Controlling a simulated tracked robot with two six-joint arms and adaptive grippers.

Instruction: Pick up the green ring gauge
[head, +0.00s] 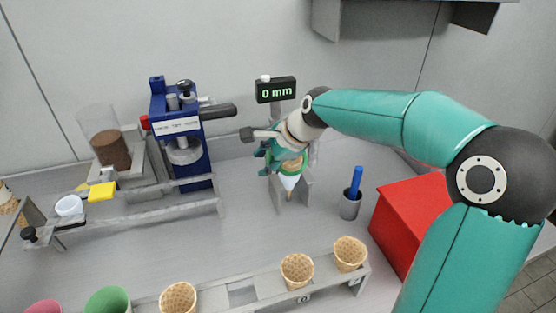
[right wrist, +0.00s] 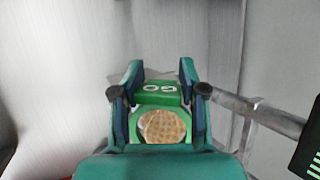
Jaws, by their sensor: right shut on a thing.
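The green ring gauge (right wrist: 159,97) sits between the two fingers of my right gripper (right wrist: 160,95) in the right wrist view, with white digits on its tab. The fingers are shut on it. A waffle-textured cone (right wrist: 166,127) shows inside the ring's opening. In the head view my right gripper (head: 283,160) is at the grey stand below the display, and a green part of the ring gauge (head: 291,166) shows at it. My left gripper is not in view.
A display (head: 276,90) reads "0 mm" above the stand. A grey cup (head: 350,205) with a blue pen and a red box (head: 408,215) stand right. A blue press (head: 180,135) stands left. A rack (head: 240,294) with several cones lies in front. Bare bench lies between.

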